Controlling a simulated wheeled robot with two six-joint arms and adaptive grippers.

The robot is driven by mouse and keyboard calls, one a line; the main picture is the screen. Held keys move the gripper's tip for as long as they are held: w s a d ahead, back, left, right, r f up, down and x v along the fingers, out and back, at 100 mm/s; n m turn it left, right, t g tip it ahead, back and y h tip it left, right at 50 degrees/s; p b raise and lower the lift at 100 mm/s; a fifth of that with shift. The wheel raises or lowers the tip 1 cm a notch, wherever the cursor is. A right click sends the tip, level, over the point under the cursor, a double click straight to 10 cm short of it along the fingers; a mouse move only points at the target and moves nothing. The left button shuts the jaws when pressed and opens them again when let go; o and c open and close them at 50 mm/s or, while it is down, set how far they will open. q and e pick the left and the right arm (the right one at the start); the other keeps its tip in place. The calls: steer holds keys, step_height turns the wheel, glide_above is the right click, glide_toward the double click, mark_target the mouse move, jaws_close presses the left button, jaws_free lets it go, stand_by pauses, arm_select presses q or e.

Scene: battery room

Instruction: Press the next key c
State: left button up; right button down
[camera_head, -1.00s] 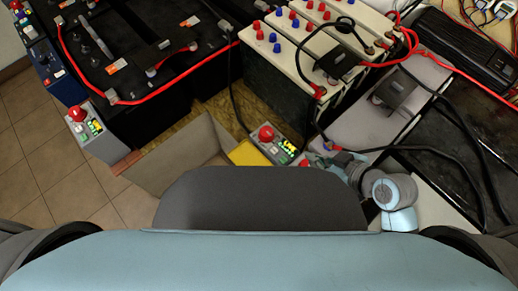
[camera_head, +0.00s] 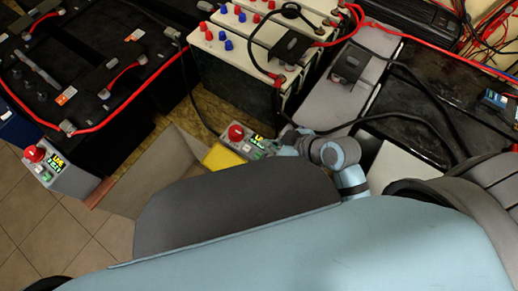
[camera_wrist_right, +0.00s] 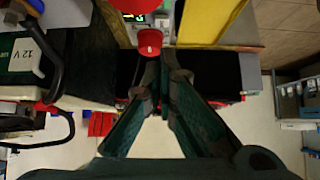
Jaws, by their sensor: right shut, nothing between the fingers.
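A small control box (camera_head: 227,150) with a red knob (camera_head: 236,132), a lit display (camera_head: 258,139) and small keys stands in front of the white-topped batteries. The key labels are too small to read, so I cannot tell which key is c. My right gripper (camera_head: 276,148) is at the right end of this box, close to its keys. In the right wrist view its fingers (camera_wrist_right: 166,55) are shut and empty, tips together just beside a red cap (camera_wrist_right: 150,41). Part of the display and a large red knob (camera_wrist_right: 138,4) show beyond. I cannot tell whether the tips touch. My left gripper is out of view.
A similar box (camera_head: 60,173) with a red knob stands at the left. A large black battery (camera_head: 115,140) with red cables is behind it. A yellow piece (camera_head: 218,158) is beside the near box. Black cables (camera_head: 400,117) run close to my right arm.

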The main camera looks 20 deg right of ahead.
steer(key=b, duration=0.2)
glide_above(259, 155)
step_height(259, 155, down, 5)
steer(key=shift+w+a+r, duration=0.1)
steer(key=shift+r, duration=0.1)
step_height(259, 155, down, 2)
steer(key=shift+f+b, duration=0.25)
steer(key=shift+b, duration=0.25)
steer(key=shift+f, duration=0.35)
steer(key=shift+f, duration=0.1)
